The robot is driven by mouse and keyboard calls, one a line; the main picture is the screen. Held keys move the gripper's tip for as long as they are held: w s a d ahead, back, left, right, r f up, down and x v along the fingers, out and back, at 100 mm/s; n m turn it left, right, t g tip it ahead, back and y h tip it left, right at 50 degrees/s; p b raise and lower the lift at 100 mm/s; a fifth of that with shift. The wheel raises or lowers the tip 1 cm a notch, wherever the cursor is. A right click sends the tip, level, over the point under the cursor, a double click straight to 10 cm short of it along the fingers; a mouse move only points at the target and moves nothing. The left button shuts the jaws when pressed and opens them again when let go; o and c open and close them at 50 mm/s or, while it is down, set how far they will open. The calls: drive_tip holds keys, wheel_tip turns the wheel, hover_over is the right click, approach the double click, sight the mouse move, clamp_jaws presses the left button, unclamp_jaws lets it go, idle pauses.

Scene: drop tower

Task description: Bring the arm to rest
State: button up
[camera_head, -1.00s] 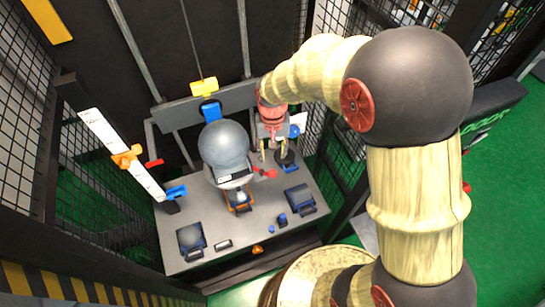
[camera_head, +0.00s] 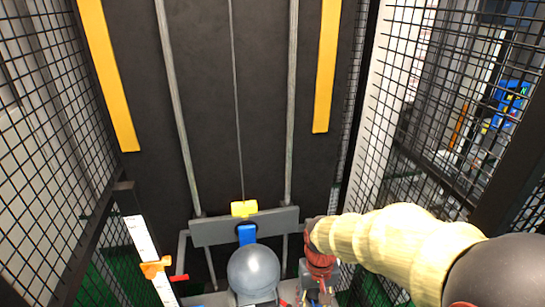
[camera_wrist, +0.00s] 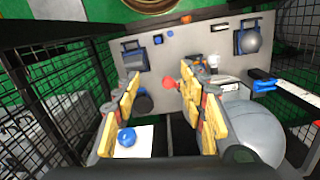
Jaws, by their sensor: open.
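My gripper (camera_wrist: 163,82) is open in the wrist view, its yellow-and-grey fingers spread wide with nothing held between them. In the head view my arm reaches in from the lower right, and my gripper (camera_head: 320,285) hangs just right of the large grey ball (camera_head: 254,268), partly cut off by the bottom edge. The large ball also shows at the lower right of the wrist view (camera_wrist: 252,132), close beside the right finger. Any contact between them cannot be told.
A grey worktable (camera_wrist: 180,45) carries a smaller ball in a holder (camera_wrist: 250,42), small blue parts and a red knob (camera_wrist: 169,83). A measuring post (camera_head: 140,240) stands left, a yellow block (camera_head: 244,208) hangs behind on a cable. Mesh walls (camera_head: 40,120) close both sides.

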drive_tip(key=s+d+r+t+b, duration=0.1)
drive_tip(key=s+d+r+t, duration=0.2)
drive_tip(key=s+r, duration=0.3)
drive_tip(key=s+d+r+t+b, duration=0.2)
drive_tip(key=s+r, duration=0.4)
drive_tip(key=r, duration=0.5)
drive_tip(key=d+t, duration=0.1)
drive_tip(key=d, duration=0.1)
drive_tip(key=shift+s+d+r+m, duration=0.15)
drive_tip(key=shift+s+d+m, duration=0.15)
drive_tip(key=shift+s, duration=0.05)
